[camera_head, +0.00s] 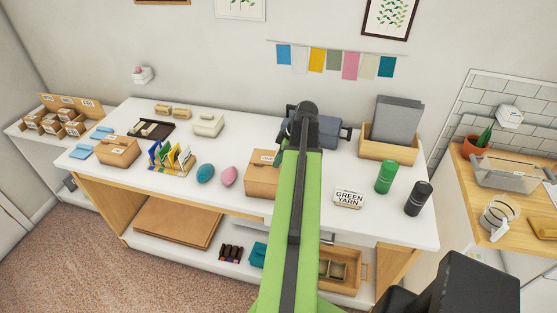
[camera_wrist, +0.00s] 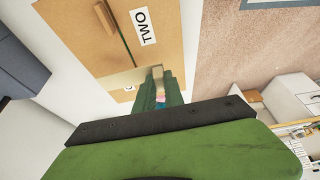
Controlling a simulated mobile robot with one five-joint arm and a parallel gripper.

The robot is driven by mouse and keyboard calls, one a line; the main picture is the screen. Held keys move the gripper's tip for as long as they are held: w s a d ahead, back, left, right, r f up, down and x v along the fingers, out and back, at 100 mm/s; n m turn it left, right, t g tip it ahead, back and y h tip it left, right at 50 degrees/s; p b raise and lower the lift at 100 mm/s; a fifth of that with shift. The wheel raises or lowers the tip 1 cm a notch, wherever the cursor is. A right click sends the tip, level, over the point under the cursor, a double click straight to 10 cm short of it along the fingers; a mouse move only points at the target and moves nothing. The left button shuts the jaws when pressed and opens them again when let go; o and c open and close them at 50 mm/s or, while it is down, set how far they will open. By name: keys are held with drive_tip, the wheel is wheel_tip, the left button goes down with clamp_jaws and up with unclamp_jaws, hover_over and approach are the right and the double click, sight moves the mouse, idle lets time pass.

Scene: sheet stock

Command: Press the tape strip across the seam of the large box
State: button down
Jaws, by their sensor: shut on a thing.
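A large cardboard box (camera_wrist: 80,35) with a "TWO" label lies below my gripper in the wrist view. A dark seam runs along its top, between the label and a small raised brown piece. My gripper (camera_wrist: 158,78) is shut on a pale tan tape strip (camera_wrist: 124,79), which extends sideways over the box's near end. Whether the strip touches the box I cannot tell. In the head view a cardboard box (camera_head: 261,180) stands just left of my green arm, its label partly covered.
Left of the box on the white table (camera_head: 325,217) are a pink egg shape (camera_head: 228,176), a teal one (camera_head: 205,173) and a card rack (camera_head: 172,160).

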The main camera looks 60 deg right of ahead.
drive_tip(key=shift+f+b, duration=1.75)
drive_tip(key=shift+f, duration=0.35)
drive_tip(key=shift+f, duration=0.2)
drive_tip(key=c, duration=1.3)
unclamp_jaws()
drive_tip(key=shift+c, duration=0.2)
drive_tip(key=shift+r, duration=0.1)
drive_tip(key=p+v, duration=1.5)
drive_tip(key=v, duration=0.2)
drive_tip(key=shift+s+p, duration=0.2)
drive_tip(key=shift+p, duration=0.15)
